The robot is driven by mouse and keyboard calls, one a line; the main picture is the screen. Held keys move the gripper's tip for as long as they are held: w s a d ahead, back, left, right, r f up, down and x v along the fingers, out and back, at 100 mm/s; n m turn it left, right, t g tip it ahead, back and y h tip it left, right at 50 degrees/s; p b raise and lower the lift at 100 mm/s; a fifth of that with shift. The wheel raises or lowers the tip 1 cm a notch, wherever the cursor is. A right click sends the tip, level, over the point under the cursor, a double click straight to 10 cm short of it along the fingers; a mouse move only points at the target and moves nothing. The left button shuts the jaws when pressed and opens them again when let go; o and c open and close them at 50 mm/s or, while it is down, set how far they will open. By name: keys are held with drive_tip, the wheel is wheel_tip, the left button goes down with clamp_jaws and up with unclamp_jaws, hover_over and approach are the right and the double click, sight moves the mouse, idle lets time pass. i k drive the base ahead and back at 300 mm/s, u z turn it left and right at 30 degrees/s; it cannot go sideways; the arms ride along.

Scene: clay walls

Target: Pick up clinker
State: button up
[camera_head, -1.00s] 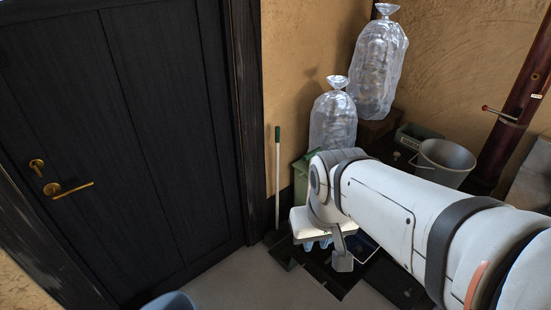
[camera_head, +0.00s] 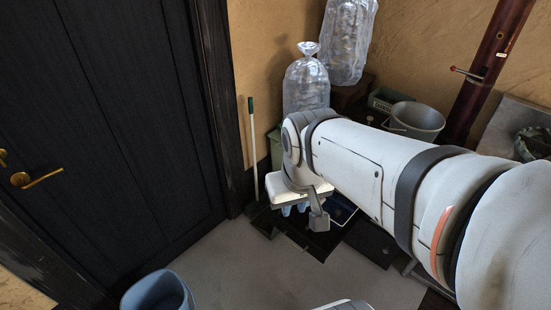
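I cannot make out a clinker in this view; it may be hidden behind my arm or too small to tell. My white arm reaches in from the right edge, and its end hangs over dark flat pieces (camera_head: 318,243) on the floor by the corner. My gripper (camera_head: 318,220) shows as a grey part below the white wrist. Its fingers are not clear, so I cannot tell whether it is open or holds anything.
Clear bags (camera_head: 307,85) and a grey bucket (camera_head: 416,120) stand by the back wall. A green-topped pole (camera_head: 253,150) leans in the corner. A black door (camera_head: 110,130) fills the left. A blue bin (camera_head: 157,292) stands front left. Grey floor (camera_head: 240,265) is free.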

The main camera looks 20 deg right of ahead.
sight(337, 214)
drive_tip(key=z, duration=0.75)
drive_tip(key=k, duration=0.55)
drive_tip(key=i, duration=0.55)
drive_tip(key=z, duration=0.25)
